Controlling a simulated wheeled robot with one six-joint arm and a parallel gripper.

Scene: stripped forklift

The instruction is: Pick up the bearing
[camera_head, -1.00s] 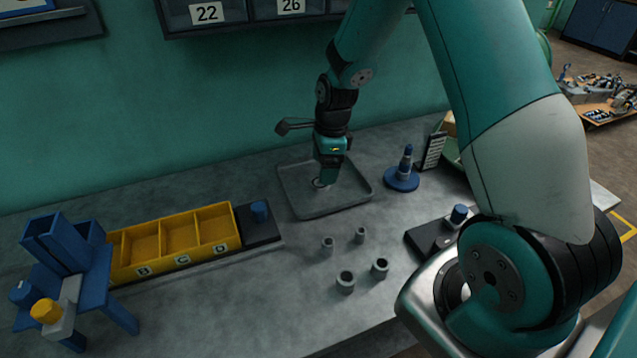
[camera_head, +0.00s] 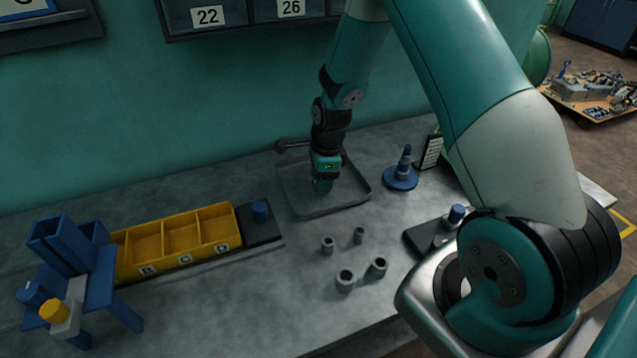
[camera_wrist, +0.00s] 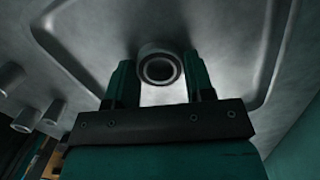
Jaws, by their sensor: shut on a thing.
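The bearing (camera_wrist: 145,52), a grey metal ring with a round bore, sits between my two fingers in the wrist view. My gripper (camera_wrist: 161,75) is shut on it. In the head view my gripper (camera_head: 323,188) points down inside the shallow grey tray (camera_head: 350,203), and its fingers hide the bearing. The tray floor and raised rim also show behind the bearing in the wrist view. I cannot tell whether the bearing touches the tray floor.
Several grey cylindrical sleeves (camera_head: 345,282) stand in front of the tray. A yellow compartment bin (camera_head: 180,244) and a blue stand (camera_head: 80,265) are to the left. A blue round-based post (camera_head: 401,179) stands right of the tray. The wall is close behind.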

